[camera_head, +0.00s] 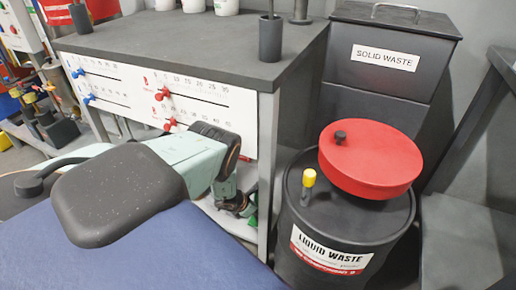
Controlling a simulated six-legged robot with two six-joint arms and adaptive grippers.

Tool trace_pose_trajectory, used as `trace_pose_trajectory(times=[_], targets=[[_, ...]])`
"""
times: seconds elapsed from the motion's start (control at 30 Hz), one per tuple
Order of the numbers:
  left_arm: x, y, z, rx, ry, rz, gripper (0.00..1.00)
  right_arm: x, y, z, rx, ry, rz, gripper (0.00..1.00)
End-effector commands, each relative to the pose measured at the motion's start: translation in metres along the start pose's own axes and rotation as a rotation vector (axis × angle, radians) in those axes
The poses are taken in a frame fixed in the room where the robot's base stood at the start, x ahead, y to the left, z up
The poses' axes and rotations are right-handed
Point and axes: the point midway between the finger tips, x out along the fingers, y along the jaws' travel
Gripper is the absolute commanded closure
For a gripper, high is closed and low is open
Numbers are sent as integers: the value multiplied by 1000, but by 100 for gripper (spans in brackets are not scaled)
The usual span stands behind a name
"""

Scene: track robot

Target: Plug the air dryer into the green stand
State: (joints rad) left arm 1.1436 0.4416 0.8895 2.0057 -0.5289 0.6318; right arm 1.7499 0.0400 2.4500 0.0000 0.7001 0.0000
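I cannot make out an air dryer or a green stand with certainty in the head view. A pale green and dark arm of mine reaches from the left toward the front of the workbench. At its far end, a small dark and green part that looks like my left gripper (236,203) shows low beside the bench leg. It is mostly hidden behind the arm, and I cannot see its fingers or anything held. My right gripper is out of view.
A grey workbench (175,45) with a white slider panel (215,108) stands ahead. Right of it are a solid waste bin (378,90) and a liquid waste barrel (340,225) with a red lid (370,158) resting on top and a yellow-topped handle (308,185).

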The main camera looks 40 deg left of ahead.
Motion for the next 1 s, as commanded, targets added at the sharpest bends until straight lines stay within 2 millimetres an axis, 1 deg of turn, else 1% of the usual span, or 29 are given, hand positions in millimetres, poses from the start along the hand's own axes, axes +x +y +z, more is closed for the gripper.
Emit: trace_pose_trajectory(times=[0.4,0.43,0.73,1.0], targets=[[8,0,-5,0,-1,0,100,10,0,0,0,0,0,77],[7,0,-4,0,-1,0,62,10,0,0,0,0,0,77],[7,0,-4,0,0,0,36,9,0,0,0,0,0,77],[7,0,-5,0,1,0,35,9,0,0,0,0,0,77]])
